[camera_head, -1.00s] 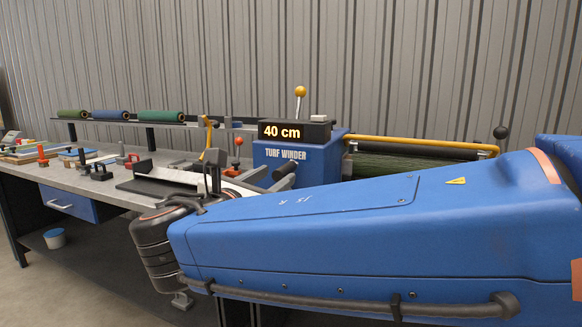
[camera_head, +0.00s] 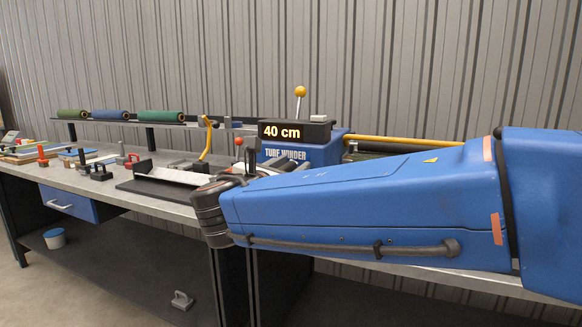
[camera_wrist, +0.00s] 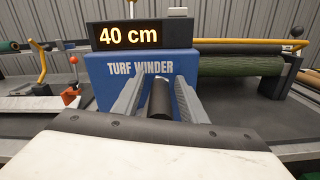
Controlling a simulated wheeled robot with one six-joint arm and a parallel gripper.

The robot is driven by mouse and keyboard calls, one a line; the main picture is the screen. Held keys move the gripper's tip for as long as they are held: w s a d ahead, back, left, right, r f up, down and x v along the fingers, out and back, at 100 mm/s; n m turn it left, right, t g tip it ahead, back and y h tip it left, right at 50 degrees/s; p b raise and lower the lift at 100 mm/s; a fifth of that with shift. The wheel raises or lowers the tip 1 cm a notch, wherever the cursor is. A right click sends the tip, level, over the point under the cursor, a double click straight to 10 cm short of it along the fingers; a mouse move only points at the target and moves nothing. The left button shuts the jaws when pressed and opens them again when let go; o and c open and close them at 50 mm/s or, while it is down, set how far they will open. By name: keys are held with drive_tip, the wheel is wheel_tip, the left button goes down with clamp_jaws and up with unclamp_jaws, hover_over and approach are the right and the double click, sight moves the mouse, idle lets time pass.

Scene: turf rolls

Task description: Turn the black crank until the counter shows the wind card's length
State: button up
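The blue turf winder (camera_head: 330,150) stands on the bench, and its counter (camera_head: 272,131) reads 40 cm. The counter also shows in the wrist view (camera_wrist: 129,36) with the same reading. The black crank handle (camera_wrist: 160,100) points toward the wrist camera, below the words TURF WINDER. My gripper (camera_wrist: 160,88) is open, with one grey finger on each side of the handle and a gap seeming to show on both sides. In the head view my arm hides the crank and most of the gripper. I cannot make out a wind card.
A green turf roll (camera_wrist: 240,66) lies on the winder at right, with a yellow bar above it. An orange-knobbed lever (camera_wrist: 73,75) stands left of the winder. Blocks and tools cover the bench's left part.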

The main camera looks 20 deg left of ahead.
clamp_jaws()
drive_tip(key=shift+d, duration=0.1)
drive_tip(key=d+f+m, duration=0.4)
drive_tip(key=f+m, duration=0.8)
drive_tip(key=m, duration=0.5)
drive_tip(key=shift+s+d+f+m, duration=0.2)
drive_tip(key=shift+d+f+m, duration=0.1)
drive_tip(key=shift+d, duration=0.1)
drive_tip(key=shift+a, duration=0.1)
idle(0.5)
